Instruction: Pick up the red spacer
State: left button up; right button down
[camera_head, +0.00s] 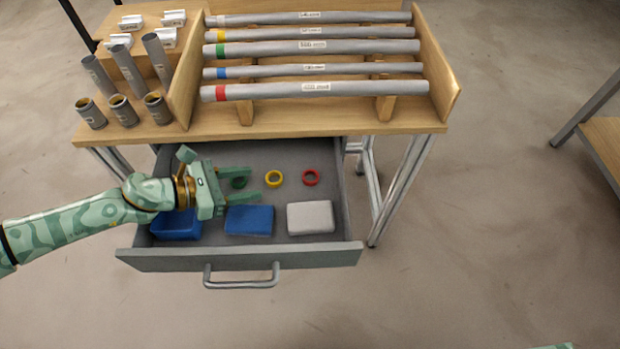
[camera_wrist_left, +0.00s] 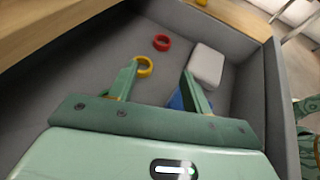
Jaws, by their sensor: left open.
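The red spacer (camera_head: 311,183) is a small ring lying flat on the floor of the open grey drawer (camera_head: 240,259). It is the rightmost of the rings in the head view. It also shows in the left wrist view (camera_wrist_left: 162,49), beyond the fingertips. My left gripper (camera_head: 256,184) reaches over the drawer from the left. It is open, its fingers point right toward the rings, and nothing is between them. The yellow ring (camera_head: 275,184) lies between its fingertips and the red spacer.
A green ring (camera_head: 239,183) is partly behind my left gripper. The wooden bench (camera_head: 300,129) with several grey tubes overhangs the drawer's back.

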pick_arm(q)
jog(key=b, duration=0.2)
send_near(315, 174)
jog(key=shift+w+d, duration=0.15)
jog(key=shift+d, duration=0.05)
jog(key=b+x, duration=0.1)
jog(key=x, duration=0.3)
jog(key=shift+d+f, duration=0.2)
jog(key=shift+d, duration=0.1)
jog(key=shift+w+d+f+b, duration=0.1)
jog(key=shift+w+d+b, duration=0.15)
jog(key=shift+d+b, duration=0.15)
pick_arm(e)
jog(key=f, duration=0.1)
jog(key=s+f, duration=0.2)
jog(key=shift+d+f, duration=0.1)
jog(key=shift+d, duration=0.2)
pick_arm(q)
jog(key=c, duration=0.8)
pick_arm(e)
jog(key=shift+a, duration=0.15)
